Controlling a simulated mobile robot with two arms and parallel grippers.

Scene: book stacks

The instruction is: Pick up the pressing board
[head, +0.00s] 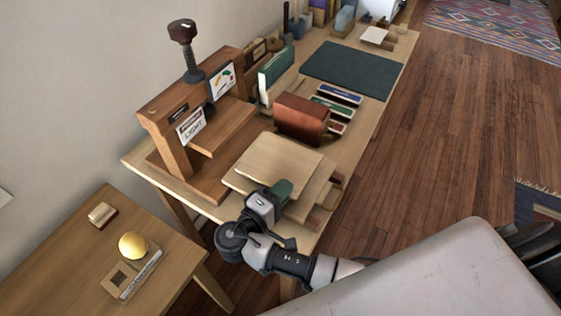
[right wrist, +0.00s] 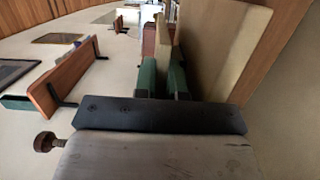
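The pressing board, a pale square wooden board (head: 280,160), lies flat over another light board (head: 314,188) near the front end of the workbench. My right gripper (head: 282,192) is at its near edge, with a green finger above the board. In the right wrist view the two green fingers (right wrist: 164,78) stand close together, with the thin pressing board (right wrist: 164,38) between them. They look shut on its edge, though the contact itself is hard to see. The other board (right wrist: 222,45) is outside the fingers. My left gripper is not in view.
A wooden press (head: 176,160) with a dark screw handle stands left of the boards. A dark green mat (head: 352,69) is farther back. A side table (head: 75,260) holds a yellow ball (head: 132,245).

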